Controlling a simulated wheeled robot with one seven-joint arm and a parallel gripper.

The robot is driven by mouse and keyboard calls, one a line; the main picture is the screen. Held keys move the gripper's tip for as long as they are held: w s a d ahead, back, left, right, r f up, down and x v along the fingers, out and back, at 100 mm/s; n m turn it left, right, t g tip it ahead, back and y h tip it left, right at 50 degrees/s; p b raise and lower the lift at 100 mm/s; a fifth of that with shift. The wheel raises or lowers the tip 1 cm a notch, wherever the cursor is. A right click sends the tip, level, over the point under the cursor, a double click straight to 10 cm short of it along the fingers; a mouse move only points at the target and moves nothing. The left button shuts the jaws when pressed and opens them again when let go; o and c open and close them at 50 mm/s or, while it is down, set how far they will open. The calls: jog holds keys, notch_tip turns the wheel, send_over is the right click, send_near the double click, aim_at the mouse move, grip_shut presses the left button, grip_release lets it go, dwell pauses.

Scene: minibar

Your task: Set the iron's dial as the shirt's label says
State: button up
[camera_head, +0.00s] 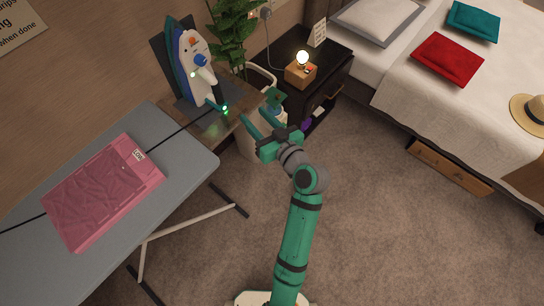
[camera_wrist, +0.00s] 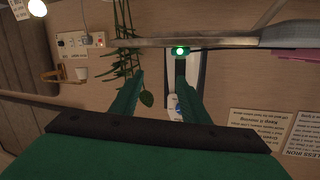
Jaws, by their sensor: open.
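The iron (camera_head: 197,62) stands upright on a small wooden stand, white-bodied with a blue edge, an orange spot and a blue round part; the dial's setting is too small to read. Part of the iron (camera_wrist: 174,108) shows beyond my fingers in the wrist view. The pink folded shirt (camera_head: 95,195) lies on the ironing board (camera_head: 185,150). Its white label (camera_head: 139,154) is at the upper right corner, with marks too small to read. My gripper (camera_head: 256,118) is open and empty, right of and below the iron, apart from it. Its fingers (camera_wrist: 158,80) show in the wrist view.
A green light (camera_head: 225,111) glows near the stand's front edge. A leafy plant (camera_head: 232,35) stands behind it. A dark nightstand (camera_head: 335,70) holds a lit lamp (camera_head: 302,58). The bed (camera_head: 420,100) is at right. Carpet (camera_head: 390,220) is clear at lower right.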

jog(key=s+d+f+m+h, duration=0.3)
jog(key=s+d+f+h, duration=0.2)
jog(key=s+f, duration=0.3)
jog(key=shift+f+m+t, duration=0.4)
jog(key=shift+f, duration=0.55)
jog(key=shift+w, duration=0.1)
jog(key=s+d+f+m+h, duration=0.1)
jog(key=s+d+f+h, duration=0.1)
jog(key=s, duration=0.5)
jog(key=s+d+f+m+h, duration=0.1)
jog(key=s+d+f+h, duration=0.1)
jog(key=s, duration=0.5)
jog(key=s+a+r, duration=0.1)
jog(key=s+r, duration=0.2)
jog(key=s, duration=0.4)
jog(key=s+a+r+t, duration=0.1)
jog(key=s+r, duration=0.2)
jog(key=s, duration=0.5)
jog(key=shift+a+r+t+h, duration=0.3)
jog(key=shift+a+r+h, duration=0.1)
